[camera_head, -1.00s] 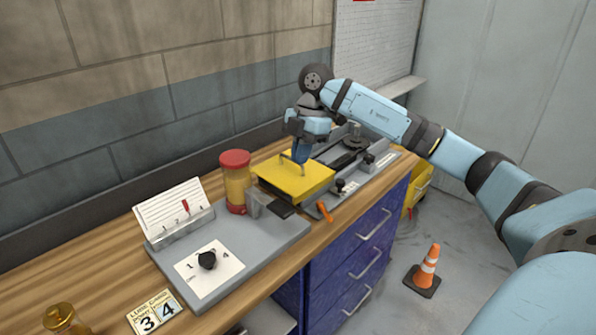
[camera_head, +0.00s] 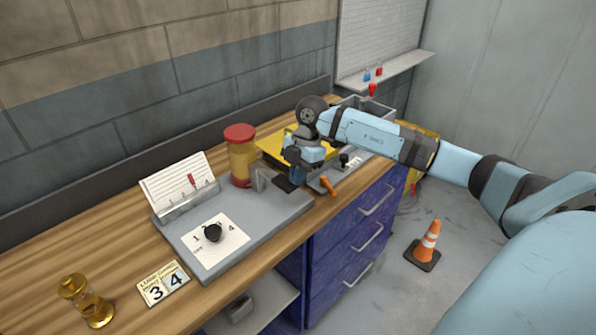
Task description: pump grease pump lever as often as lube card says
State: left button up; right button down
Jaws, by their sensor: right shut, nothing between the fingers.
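The grease pump (camera_head: 241,160), a yellow cylinder with a red cap, stands at the back of a grey plate (camera_head: 265,225). Its black lever pad (camera_head: 284,185) sticks out at the front right. My right gripper (camera_head: 293,180) is shut and empty, pointing down at the pad's right side; I cannot tell whether they touch. A small card (camera_head: 163,284) showing 3 and 4 lies at the front left, likely the lube card; its heading is too small to read surely. A black dial knob (camera_head: 213,232) sits on a numbered white sheet. My left gripper is out of view.
A yellow cover (camera_head: 270,146) lies behind my right gripper. A white card in a holder (camera_head: 185,203) with a red pointer stands left of the pump. A brass-coloured oiler (camera_head: 88,302) stands front left. An orange cone (camera_head: 427,245) is on the floor. Wood is clear at left.

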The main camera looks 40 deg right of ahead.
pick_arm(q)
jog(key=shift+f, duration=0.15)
pick_arm(e)
jog(key=shift+f, duration=0.1)
jog(key=f+t+b, duration=0.1)
jog(key=f+b, duration=0.1)
jog(key=f+t+b, duration=0.1)
jog(key=f+b, duration=0.1)
jog(key=b, duration=0.1)
jog(key=s+f+t+b, duration=0.1)
jog(key=f+b, duration=0.1)
jog(key=b, duration=0.1)
jog(key=shift+d+n+t, duration=0.1)
jog(key=shift+n+t, duration=0.2)
jog(key=shift+f+y, duration=0.3)
jog(key=shift+f, duration=0.15)
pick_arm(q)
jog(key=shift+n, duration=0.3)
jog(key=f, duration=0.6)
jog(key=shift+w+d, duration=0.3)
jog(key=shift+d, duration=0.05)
pick_arm(e)
jog(key=shift+f, duration=0.15)
